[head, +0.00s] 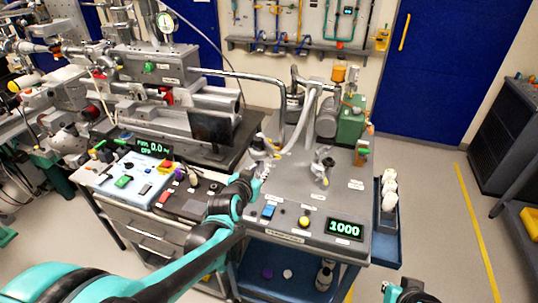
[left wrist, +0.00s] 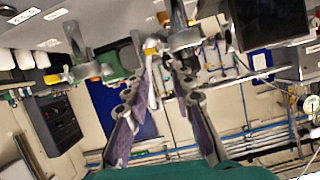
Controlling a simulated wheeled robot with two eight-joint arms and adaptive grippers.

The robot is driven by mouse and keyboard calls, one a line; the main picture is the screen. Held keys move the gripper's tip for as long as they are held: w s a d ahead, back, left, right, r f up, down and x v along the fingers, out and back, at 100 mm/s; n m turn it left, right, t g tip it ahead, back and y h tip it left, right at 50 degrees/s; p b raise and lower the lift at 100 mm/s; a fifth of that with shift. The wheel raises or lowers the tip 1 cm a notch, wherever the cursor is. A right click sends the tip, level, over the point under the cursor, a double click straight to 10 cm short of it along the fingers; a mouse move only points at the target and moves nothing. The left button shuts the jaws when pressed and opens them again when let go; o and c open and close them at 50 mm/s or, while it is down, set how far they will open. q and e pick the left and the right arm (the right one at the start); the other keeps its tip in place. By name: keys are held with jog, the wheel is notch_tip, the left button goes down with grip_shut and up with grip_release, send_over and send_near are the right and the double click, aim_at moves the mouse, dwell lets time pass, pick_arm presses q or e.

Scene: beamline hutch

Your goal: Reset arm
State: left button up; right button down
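My left arm, black and teal, reaches in from the lower left of the head view. Its gripper (head: 260,168) is over the left part of the grey pump cart top (head: 300,190), close to a metal valve fitting (head: 262,146). In the left wrist view the two purple-padded fingers of the left gripper (left wrist: 160,75) stand apart with nothing held between them. Whether a fingertip touches a fitting behind them cannot be told. My right gripper (head: 408,290) shows only in part at the bottom right of the head view, over the floor; its fingers are not clear.
The cart carries a display reading 1000 (head: 344,229), a second valve fitting (head: 323,165), and a green pump (head: 351,120). White bottles (head: 389,190) stand in a blue side rack. A crowded instrument bench (head: 150,205) lies left. Floor at right (head: 430,200) is clear.

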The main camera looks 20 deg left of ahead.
pick_arm(q)
jog(key=s+d+f+g, duration=0.1)
jog(key=s+g, duration=0.1)
jog(key=s, duration=0.6)
jog(key=s+d+f+g, duration=0.2)
jog(key=s, duration=0.6)
jog(key=s+d+f+n+g, duration=0.1)
jog(key=s+g, duration=0.1)
jog(key=s, duration=0.6)
jog(key=shift+s+d+f+g, duration=0.15)
jog(key=shift+s+d+g, duration=0.05)
jog(key=shift+s+g, duration=0.1)
